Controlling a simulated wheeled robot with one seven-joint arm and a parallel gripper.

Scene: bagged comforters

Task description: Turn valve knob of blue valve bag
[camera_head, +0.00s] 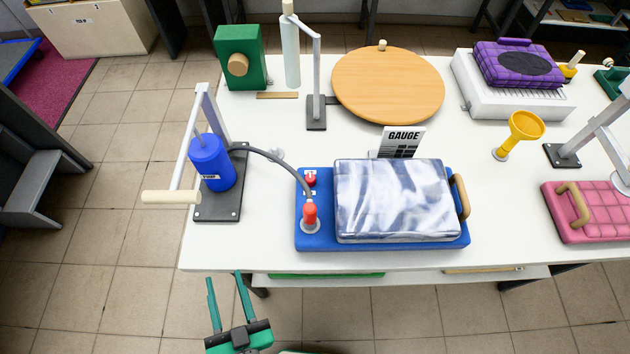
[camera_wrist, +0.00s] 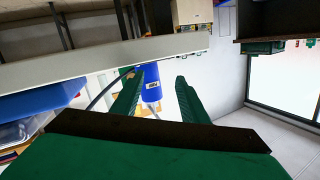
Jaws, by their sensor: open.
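The blue valve bag (camera_head: 383,246) lies near the front edge of the white table, with a shiny silvery-clear bag (camera_head: 396,199) on its blue base. On its left side stand a red valve with a grey collar (camera_head: 310,214), joined by a dark hose, and a smaller red knob (camera_head: 310,178) behind it. I cannot tell which is the valve knob. In the wrist view the blue base (camera_wrist: 45,104) shows at the left. My green gripper (camera_head: 224,277) is open and empty, in front of the table edge, left of the bag. Its fingers also show in the wrist view (camera_wrist: 156,78).
A blue hand pump (camera_head: 212,166) with a lever and pale handle stands left of the bag. A gauge card (camera_head: 400,141) is behind it. Floor before the table is clear.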

